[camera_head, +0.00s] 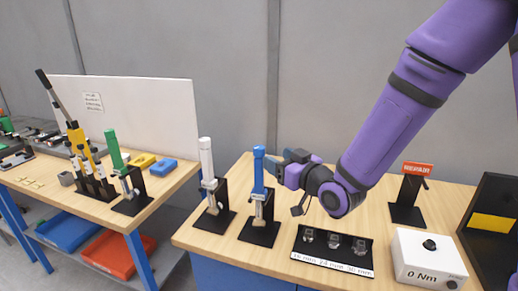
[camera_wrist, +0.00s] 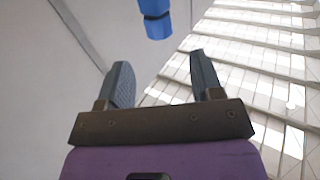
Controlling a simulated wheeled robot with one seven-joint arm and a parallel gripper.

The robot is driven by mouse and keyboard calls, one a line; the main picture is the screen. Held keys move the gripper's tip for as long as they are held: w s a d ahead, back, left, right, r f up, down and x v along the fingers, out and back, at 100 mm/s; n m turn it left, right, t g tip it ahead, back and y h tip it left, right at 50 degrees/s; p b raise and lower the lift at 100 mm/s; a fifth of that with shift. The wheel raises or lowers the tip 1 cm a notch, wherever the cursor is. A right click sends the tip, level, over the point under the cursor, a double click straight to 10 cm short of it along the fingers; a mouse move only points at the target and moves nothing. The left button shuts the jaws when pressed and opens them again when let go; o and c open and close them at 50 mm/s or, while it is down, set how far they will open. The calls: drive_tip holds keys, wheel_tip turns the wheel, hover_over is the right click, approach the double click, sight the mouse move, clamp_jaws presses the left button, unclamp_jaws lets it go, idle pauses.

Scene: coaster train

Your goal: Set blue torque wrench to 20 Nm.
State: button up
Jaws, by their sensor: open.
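The blue torque wrench (camera_head: 259,171) stands upright in a black holder on the right wooden table, its blue handle at the top. My gripper (camera_head: 284,156) is just right of the handle's upper part in the head view. In the wrist view the blue handle (camera_wrist: 155,18) shows at the top edge, beyond the fingertips. The two fingers of my gripper (camera_wrist: 158,80) stand apart with nothing between them. A white box (camera_head: 426,257) with a dark knob reads "0 Nm" at the front right.
A white-handled wrench (camera_head: 207,170) stands left of the blue one. A black tray of sockets (camera_head: 334,245) lies in front of my arm. A red-labelled stand (camera_head: 410,190) is at the right. A green-handled wrench (camera_head: 114,155) stands on the left table.

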sight(263, 150)
drive_tip(key=x, duration=0.8)
drive_tip(key=shift+w+a, duration=0.15)
drive_tip(key=shift+w, duration=0.1)
drive_tip(key=c, duration=0.9)
